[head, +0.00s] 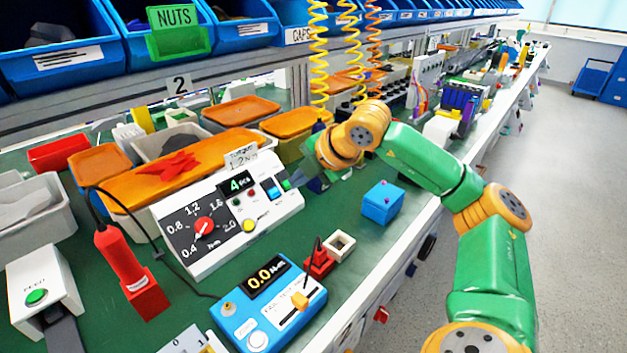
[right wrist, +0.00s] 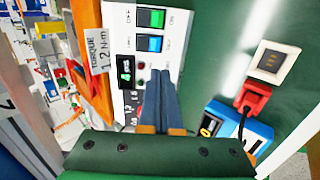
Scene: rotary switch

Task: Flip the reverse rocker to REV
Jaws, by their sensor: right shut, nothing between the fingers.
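The white control box (head: 228,212) stands on the green bench. It has a red-knobbed dial (head: 205,227), a display reading 4 and small round buttons. A blue rocker (head: 270,188) sits near its right end; it also shows in the right wrist view (right wrist: 149,43), beside a green rocker (right wrist: 151,18). The rocker labels are too small to read, so I cannot tell which is the reverse one or its position. My right gripper (right wrist: 160,74) is shut and empty, its tips pointing toward the box's rocker end. I cannot tell whether they touch it. My left gripper is out of view.
A blue box (head: 382,203) stands right of the control box. A blue meter (head: 262,303) and a red tool (head: 128,275) are in front. Orange-lidded bins (head: 185,168) are behind. Coiled hoses (head: 318,60) hang above. Some green bench top between box and meter is clear.

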